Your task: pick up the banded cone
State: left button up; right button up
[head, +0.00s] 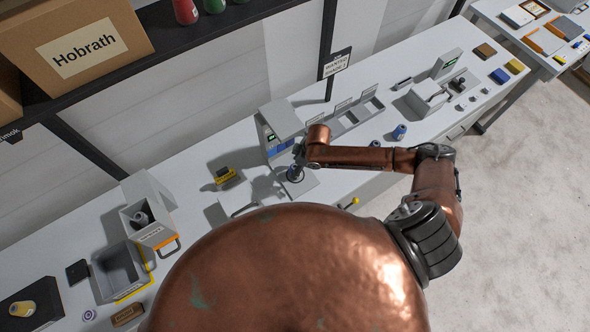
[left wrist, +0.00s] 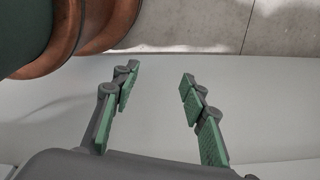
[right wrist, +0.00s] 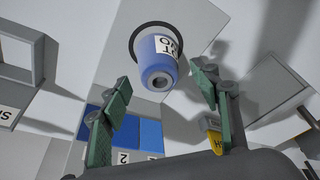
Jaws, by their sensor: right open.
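A blue and white cone (right wrist: 160,58) with dark lettering stands in a dark ring on a grey plate in the right wrist view. It is probably the banded cone. In the head view it shows small and partly covered (head: 295,174) below my right gripper (head: 297,161). In its wrist view my right gripper (right wrist: 163,80) is open, its fingertips either side of the cone's narrow end, with nothing clasped. My left gripper (left wrist: 160,75) is open and empty over a pale surface in the left wrist view. It is not seen in the head view.
A grey stand (head: 281,121) with a display rises close behind the right gripper. Another blue cone (head: 399,132) stands to the right. A dark shelf (head: 190,52) crosses above the bench.

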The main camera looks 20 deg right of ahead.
jog(key=shift+w+a+f, duration=0.1)
jog(key=shift+w+f, duration=0.05)
jog(key=shift+f, duration=0.4)
jog(key=c, duration=1.3)
pick_arm(q)
jog(key=shift+s, duration=0.55)
pick_arm(e)
jog(key=shift+r, duration=0.1)
jog(key=shift+c, duration=0.7)
